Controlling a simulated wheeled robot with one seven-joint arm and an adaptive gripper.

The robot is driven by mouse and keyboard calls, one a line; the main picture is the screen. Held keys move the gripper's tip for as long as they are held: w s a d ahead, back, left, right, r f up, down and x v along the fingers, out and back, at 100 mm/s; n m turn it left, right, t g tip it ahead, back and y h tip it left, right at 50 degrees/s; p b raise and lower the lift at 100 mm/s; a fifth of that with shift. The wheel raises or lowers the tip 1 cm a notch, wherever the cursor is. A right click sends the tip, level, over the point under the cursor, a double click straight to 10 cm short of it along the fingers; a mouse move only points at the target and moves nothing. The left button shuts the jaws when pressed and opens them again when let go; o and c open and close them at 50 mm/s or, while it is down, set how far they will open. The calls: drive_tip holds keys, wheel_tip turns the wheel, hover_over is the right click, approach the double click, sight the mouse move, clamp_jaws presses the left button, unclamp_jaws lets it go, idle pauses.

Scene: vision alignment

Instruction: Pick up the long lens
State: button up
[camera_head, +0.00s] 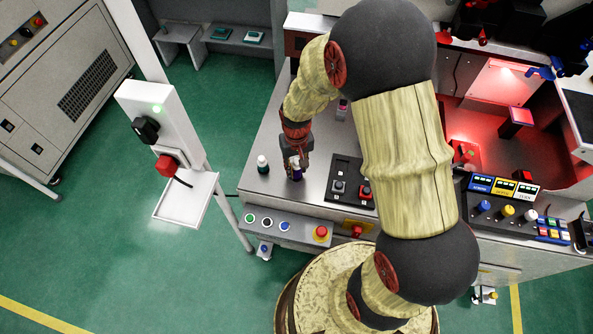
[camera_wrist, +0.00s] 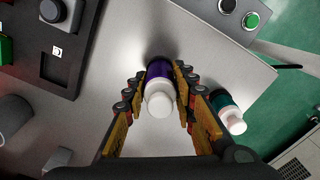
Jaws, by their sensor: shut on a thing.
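A purple cylinder with a white end (camera_wrist: 159,88) is between the fingers of my gripper (camera_wrist: 163,75) in the wrist view, with a finger against each side. I cannot tell for sure whether it is the long lens. In the head view my gripper (camera_head: 296,160) points down over the metal table top, and the purple cylinder (camera_head: 297,176) shows at its fingertips. A teal cylinder with a white end (camera_wrist: 228,110) stands apart, just beyond the right finger in the wrist view. In the head view this teal cylinder (camera_head: 262,164) stands left of my gripper.
A black panel with buttons (camera_head: 352,184) lies right of my gripper. A button strip (camera_head: 285,226) runs along the table's front edge. A red-lit bay (camera_head: 490,130) and coloured control boxes (camera_head: 503,190) are farther right. The table's left edge is close.

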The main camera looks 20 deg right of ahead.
clamp_jaws()
drive_tip(key=shift+r, duration=0.1)
idle(0.3)
